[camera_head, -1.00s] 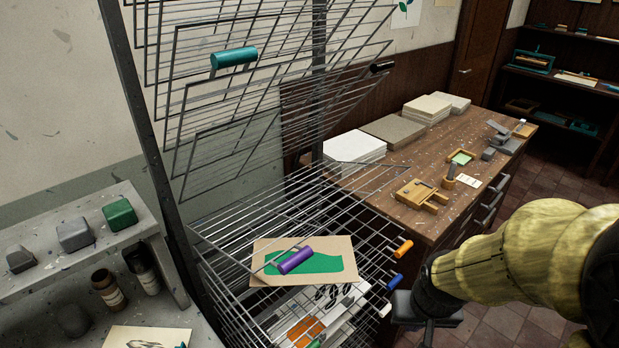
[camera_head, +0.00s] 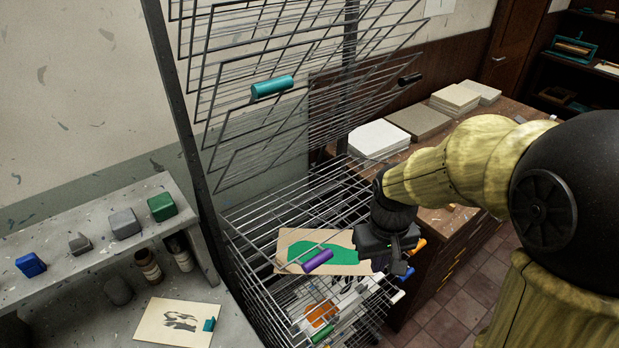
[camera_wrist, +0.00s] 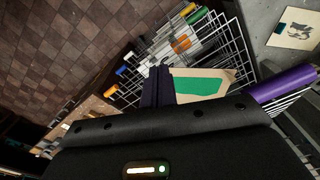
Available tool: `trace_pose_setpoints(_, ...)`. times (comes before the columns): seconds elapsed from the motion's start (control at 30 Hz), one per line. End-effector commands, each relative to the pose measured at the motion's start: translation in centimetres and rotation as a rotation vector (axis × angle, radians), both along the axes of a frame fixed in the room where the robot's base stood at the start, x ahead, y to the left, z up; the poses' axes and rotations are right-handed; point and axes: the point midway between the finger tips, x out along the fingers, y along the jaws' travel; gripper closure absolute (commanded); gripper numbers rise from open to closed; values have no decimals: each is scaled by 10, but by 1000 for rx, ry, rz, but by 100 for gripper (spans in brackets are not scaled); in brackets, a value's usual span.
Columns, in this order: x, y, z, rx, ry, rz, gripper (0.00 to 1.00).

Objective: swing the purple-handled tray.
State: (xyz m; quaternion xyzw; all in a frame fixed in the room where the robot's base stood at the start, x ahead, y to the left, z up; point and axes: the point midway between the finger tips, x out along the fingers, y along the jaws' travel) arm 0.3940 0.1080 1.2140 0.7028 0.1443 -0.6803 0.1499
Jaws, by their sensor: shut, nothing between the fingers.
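The purple handle (camera_head: 318,261) is at the front edge of a lowered wire tray (camera_head: 262,214) in the rack. My gripper (camera_head: 402,266) is shut and empty, to the right of the purple handle, by the sheet's right end. In the wrist view, the closed fingers (camera_wrist: 157,86) show near the tan sheet (camera_wrist: 222,78), and the purple handle (camera_wrist: 283,84) is at the right, apart from them. My gripper hides the sheet's right end in the head view.
More lowered trays with orange (camera_head: 419,246), blue (camera_head: 405,273) and white (camera_head: 397,297) handles lie below. Raised trays with a teal handle (camera_head: 272,87) hang above. A grey shelf (camera_head: 95,232) stands left, and a wooden bench (camera_head: 440,222) behind my arm.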

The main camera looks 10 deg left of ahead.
Motion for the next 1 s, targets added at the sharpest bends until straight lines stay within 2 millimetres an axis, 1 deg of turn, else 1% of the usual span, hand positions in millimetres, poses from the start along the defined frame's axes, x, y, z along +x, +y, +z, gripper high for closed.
trace_pose_setpoints(0.03, 3, 19, 30, -10, 21, 61, 100)
trace_pose_setpoints(0.17, 5, 62, 71, -43, 80, 200, 100)
trace_pose_setpoints(0.2, 4, 75, 84, -55, 98, 242, 100)
trace_pose_setpoints(0.3, -1, 105, 110, -83, 137, 336, 100)
trace_pose_setpoints(0.4, -6, 126, 126, -104, 166, 402, 100)
trace_pose_setpoints(0.5, -9, 136, 133, -116, 181, 436, 100)
trace_pose_setpoints(0.57, -10, 139, 133, -120, 185, 444, 100)
trace_pose_setpoints(0.87, -11, 139, 131, -120, 185, 445, 100)
trace_pose_setpoints(1.0, -11, 138, 126, -119, 184, 444, 100)
